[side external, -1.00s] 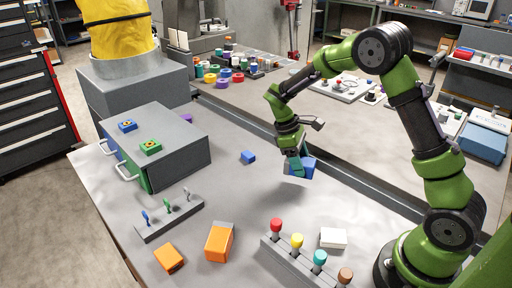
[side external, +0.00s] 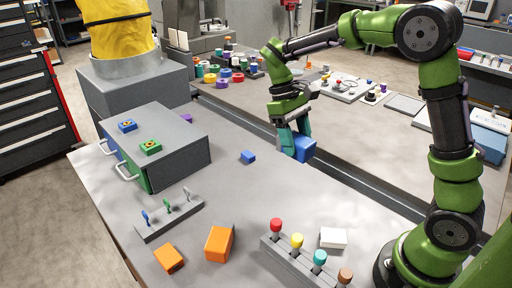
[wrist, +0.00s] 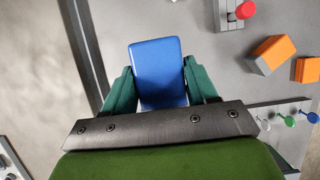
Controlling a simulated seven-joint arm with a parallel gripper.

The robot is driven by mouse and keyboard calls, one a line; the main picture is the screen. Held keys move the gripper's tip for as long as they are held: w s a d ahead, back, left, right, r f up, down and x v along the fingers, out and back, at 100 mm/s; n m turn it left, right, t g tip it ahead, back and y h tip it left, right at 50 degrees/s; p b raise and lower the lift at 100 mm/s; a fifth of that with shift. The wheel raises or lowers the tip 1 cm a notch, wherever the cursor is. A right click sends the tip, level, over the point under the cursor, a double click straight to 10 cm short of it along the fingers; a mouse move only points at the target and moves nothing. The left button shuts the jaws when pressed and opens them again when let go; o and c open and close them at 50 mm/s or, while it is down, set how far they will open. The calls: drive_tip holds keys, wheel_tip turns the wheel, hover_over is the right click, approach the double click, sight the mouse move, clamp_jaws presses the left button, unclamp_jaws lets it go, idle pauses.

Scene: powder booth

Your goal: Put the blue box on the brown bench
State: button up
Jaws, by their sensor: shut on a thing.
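My gripper (side external: 290,138) is shut on the blue box (side external: 304,149), which shows between its teal fingers. The wrist view shows the blue box (wrist: 158,72) between both fingers of my gripper (wrist: 160,85). The box is held up in the air; in the side view it appears in front of the dark gap between the two benches. The far bench (side external: 385,150) has a dull grey-brown top and is the likely brown bench. Its top is bare just behind the box in the side view.
Coloured rolls (side external: 222,75) and small fixtures (side external: 345,85) stand towards the back of the far bench.

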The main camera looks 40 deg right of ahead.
drive_tip(key=shift+w+a+r, duration=0.4)
drive_tip(key=shift+w+r, duration=0.25)
drive_tip(key=shift+r, duration=0.1)
drive_tip(key=shift+t, duration=0.5)
drive_tip(key=shift+s+t, duration=0.15)
drive_tip(key=shift+t, duration=0.35)
drive_tip(key=s+d+f+m+t+h, duration=0.3)
drive_tip(key=s+d+f+m+t, duration=0.35)
drive_tip(key=s+d+m, duration=0.2)
drive_tip(key=shift+w+a+f+m+t+h, duration=0.15)
drive_tip(key=shift+w+f+m+h, duration=0.25)
drive_tip(key=shift+f+m+h, duration=0.85)
drive_tip(key=shift+w+f+m+t+h, duration=0.3)
drive_tip(key=shift+w+f+m+h, duration=0.15)
drive_tip(key=shift+f+h, duration=1.55)
drive_tip(key=shift+w+a+f+m+t+h, duration=0.1)
drive_tip(key=shift+w+f+m+t+h, duration=0.2)
drive_tip(key=shift+f+m+h, duration=0.95)
